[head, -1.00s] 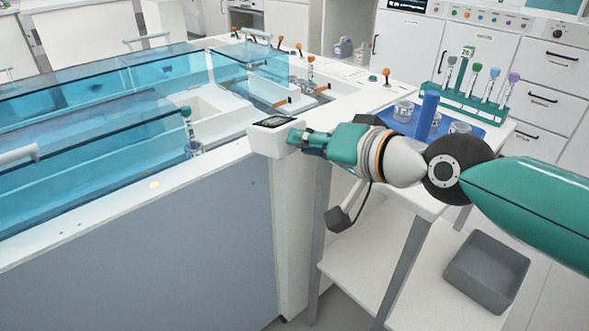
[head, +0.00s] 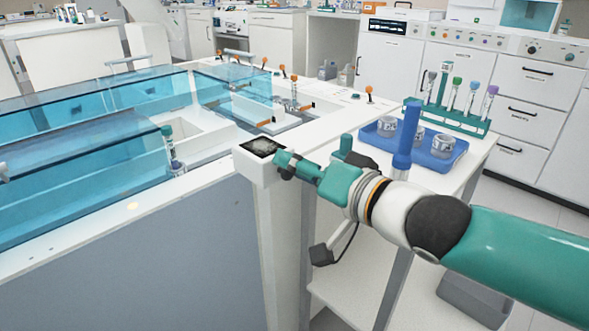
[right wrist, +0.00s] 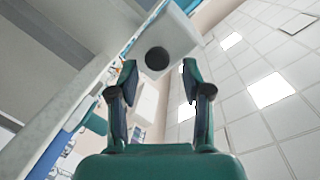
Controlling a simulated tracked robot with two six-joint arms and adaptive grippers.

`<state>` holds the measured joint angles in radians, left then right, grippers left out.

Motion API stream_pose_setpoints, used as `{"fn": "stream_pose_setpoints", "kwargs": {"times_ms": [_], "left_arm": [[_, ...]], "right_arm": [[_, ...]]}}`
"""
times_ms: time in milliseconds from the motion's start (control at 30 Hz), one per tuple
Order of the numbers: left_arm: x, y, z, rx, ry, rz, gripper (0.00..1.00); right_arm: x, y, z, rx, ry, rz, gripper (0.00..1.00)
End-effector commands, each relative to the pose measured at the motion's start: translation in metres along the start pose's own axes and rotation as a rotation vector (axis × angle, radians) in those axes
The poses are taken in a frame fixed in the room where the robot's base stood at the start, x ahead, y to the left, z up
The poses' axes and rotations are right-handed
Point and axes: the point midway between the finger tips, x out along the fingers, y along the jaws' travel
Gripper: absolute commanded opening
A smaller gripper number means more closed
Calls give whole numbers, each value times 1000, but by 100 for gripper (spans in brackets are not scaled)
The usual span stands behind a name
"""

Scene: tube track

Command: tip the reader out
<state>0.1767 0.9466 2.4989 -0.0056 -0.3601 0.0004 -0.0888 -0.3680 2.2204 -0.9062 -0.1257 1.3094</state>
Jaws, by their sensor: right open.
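The reader (head: 257,168) is a white box with a dark screen on its top, at the near right corner of the blue-lidded track. In the right wrist view it is a pale box (right wrist: 178,36) with a dark round spot on the face towards me. My right gripper (head: 283,161) is at the reader's right side in the head view. In the wrist view the right gripper (right wrist: 158,80) has its two fingers apart, with nothing held between them. The fingertips are close to the reader; I cannot tell whether they touch it. My left gripper is not in view.
The track's blue lids (head: 90,140) lie to the left. Orange-topped posts line its far side. A blue tray (head: 440,157) with jars and a green rack (head: 440,117) of tubes stand on the right-hand bench, behind my right arm.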

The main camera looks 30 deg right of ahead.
Motion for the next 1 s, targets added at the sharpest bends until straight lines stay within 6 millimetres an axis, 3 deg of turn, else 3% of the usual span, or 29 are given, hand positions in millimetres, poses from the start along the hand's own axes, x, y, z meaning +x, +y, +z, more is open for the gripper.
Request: {"fn": "stream_pose_setpoints", "kwargs": {"times_ms": [367,1000], "left_arm": [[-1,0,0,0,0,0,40],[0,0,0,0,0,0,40]], "right_arm": [[-10,-1,-1,-1,1,-3,49],[-54,0,0,-2,3,-2,49]]}}
